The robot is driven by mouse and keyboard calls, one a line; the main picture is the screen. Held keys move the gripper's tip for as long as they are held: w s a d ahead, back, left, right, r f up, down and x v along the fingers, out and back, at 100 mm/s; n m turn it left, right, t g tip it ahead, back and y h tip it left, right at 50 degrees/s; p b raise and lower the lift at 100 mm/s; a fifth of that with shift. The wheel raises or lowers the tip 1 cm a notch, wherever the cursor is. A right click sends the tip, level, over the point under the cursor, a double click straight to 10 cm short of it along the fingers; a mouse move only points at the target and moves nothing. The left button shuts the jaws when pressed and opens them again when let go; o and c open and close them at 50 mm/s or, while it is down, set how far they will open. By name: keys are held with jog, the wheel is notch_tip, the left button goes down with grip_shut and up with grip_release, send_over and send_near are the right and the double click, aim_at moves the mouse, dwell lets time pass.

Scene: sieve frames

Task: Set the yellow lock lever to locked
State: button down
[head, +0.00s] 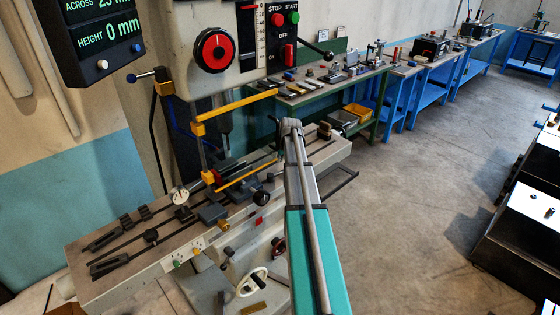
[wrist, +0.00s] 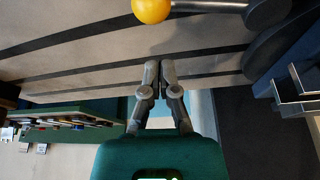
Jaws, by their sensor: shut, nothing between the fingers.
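A yellow ball knob (wrist: 152,9) on a short metal rod (wrist: 205,6) shows at the top edge of the wrist view, partly cut off. It looks like the end of the lock lever. The rod runs right to a dark round hub (wrist: 266,12). My gripper (wrist: 159,66) is shut and empty, below the knob in that view and apart from it. I cannot pick out the yellow knob in the head view, where my arm covers part of the machine. Whether the lever stands at locked cannot be read.
The machine's slotted table (head: 85,255) carries clamps and blocks. A yellow guard frame (head: 235,107) stands above it. The control panel has a red knob (head: 213,51). A white handwheel (head: 252,282) is at the front.

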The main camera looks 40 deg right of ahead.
jog(key=shift+s+a+f+b, duration=0.1)
jog(key=shift+s+f+b, duration=0.15)
jog(key=shift+s, duration=0.7)
jog(key=shift+s+a+f+b, duration=0.1)
jog(key=shift+s+f, duration=0.25)
jog(key=shift+s, duration=0.6)
jog(key=shift+a, duration=0.25)
jog(key=shift+d, duration=0.3)
